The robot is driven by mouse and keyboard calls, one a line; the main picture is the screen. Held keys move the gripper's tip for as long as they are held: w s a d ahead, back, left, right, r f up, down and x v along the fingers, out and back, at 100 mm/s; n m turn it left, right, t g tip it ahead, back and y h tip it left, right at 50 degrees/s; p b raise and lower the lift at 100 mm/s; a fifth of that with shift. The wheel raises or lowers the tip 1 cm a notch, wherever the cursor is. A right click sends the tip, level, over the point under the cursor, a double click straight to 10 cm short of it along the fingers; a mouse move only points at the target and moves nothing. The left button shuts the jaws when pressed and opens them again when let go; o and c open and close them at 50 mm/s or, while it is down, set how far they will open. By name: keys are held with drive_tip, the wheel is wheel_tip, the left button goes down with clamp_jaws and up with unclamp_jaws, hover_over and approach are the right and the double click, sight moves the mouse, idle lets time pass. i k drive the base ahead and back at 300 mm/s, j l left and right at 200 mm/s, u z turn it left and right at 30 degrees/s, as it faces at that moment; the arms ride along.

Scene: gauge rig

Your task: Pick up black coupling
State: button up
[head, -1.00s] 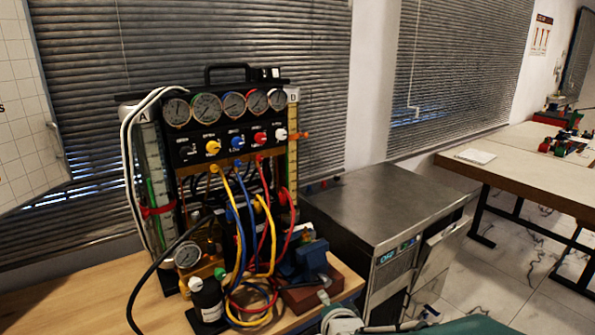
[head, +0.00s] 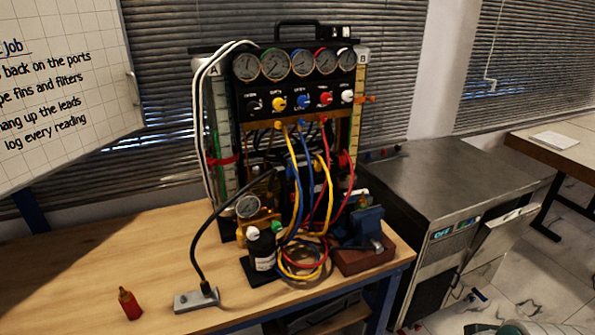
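A black hose (head: 193,240) curves down from the gauge rig (head: 300,96) onto the bench at the left. Its lower end (head: 206,288) is a small dark fitting that looks like the black coupling, standing on a grey block (head: 184,302). The coupling is too small for me to tell whether it is seated in the block or only resting on it. My gripper is not in view, so its state and its distance from the coupling do not show.
A metal cabinet (head: 455,190) stands right. The bench's left surface (head: 90,270) is mostly clear.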

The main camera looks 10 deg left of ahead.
sight(205, 285)
drive_tip(key=u, duration=1.6)
drive_tip(key=i+j, duration=0.2)
drive_tip(key=i, duration=0.35)
drive_tip(key=i+j, duration=0.25)
drive_tip(key=i, duration=0.25)
drive_tip(key=u, duration=0.05)
